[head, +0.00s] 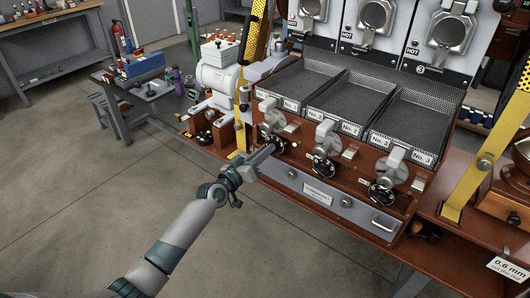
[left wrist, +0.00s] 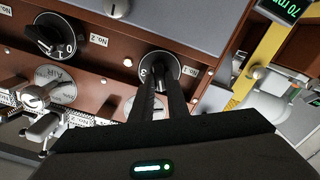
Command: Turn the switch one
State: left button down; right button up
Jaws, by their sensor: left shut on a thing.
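Switch one is a black rotary knob (head: 278,144) at the left end of the roaster's reddish-brown front panel, below the tray marked No. 1. In the left wrist view the knob (left wrist: 158,62) sits on a dark dial with pale markings. My left gripper (head: 268,149) reaches it from the front left. In the left wrist view my two dark fingers (left wrist: 157,80) are close together and shut on the knob, hiding much of it. My right gripper is in neither view.
Two similar knobs stand to the right, number two (head: 324,168) and number three (head: 381,193). Metal levers (head: 326,137) sit above them. A yellow post (head: 245,70) rises close to the left.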

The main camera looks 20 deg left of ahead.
pick_arm(q)
jog(key=shift+a+f+n, duration=0.1)
jog(key=shift+a+n, duration=0.05)
jog(key=shift+n, duration=3.75)
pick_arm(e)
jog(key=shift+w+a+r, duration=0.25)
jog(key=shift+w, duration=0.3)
pick_arm(q)
jog(key=c, duration=1.7)
grip_release()
